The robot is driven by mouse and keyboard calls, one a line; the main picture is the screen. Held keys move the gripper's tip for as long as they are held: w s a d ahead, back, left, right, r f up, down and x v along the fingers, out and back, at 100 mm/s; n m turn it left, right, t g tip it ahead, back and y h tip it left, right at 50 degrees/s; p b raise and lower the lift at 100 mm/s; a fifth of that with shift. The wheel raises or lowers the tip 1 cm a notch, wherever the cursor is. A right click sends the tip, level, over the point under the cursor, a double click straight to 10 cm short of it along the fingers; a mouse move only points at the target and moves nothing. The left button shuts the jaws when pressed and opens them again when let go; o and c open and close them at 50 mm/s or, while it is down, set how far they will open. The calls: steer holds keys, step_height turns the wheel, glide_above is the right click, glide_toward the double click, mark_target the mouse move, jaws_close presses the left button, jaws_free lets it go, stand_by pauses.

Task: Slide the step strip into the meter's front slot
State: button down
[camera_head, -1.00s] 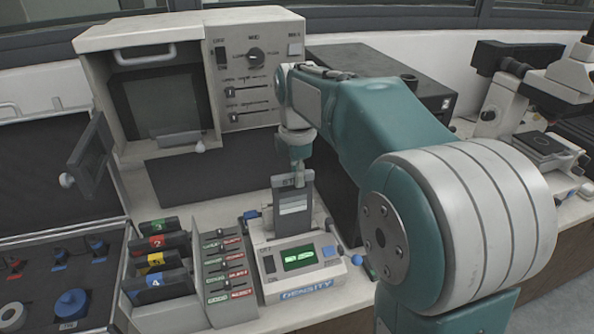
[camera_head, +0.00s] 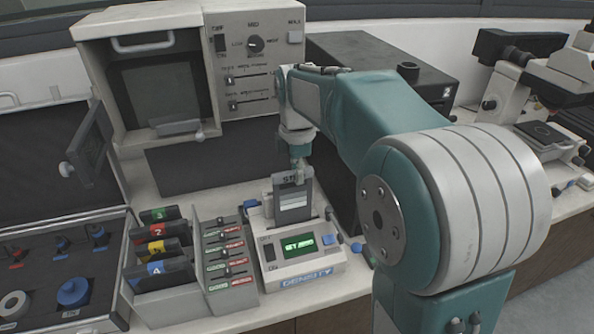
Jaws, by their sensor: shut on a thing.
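The step strip (camera_head: 293,205) is a dark upright plate with paler grey bands, standing at the density meter. My gripper (camera_head: 298,172) is shut on its top edge from above. The meter (camera_head: 305,268) is a pale box labelled DENSITY, with a lit green display (camera_head: 299,245). The strip's lower edge is at the upper part of the meter, behind the display. I cannot tell how deep it sits in the slot, as the slot itself is hidden.
Left of the meter are a slider panel (camera_head: 228,262) and a rack of numbered coloured holders (camera_head: 165,285). An open case (camera_head: 60,285) lies at far left. A large press cabinet (camera_head: 255,75) stands behind. A microscope (camera_head: 530,95) is at right.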

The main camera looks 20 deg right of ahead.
steer(key=shift+f, duration=1.65)
steer(key=c, duration=0.5)
jaws_free()
steer(key=shift+c, duration=0.2)
steer(key=shift+r, duration=0.1)
step_height(320, 180, up, 12)
steer(key=shift+f, duration=0.15)
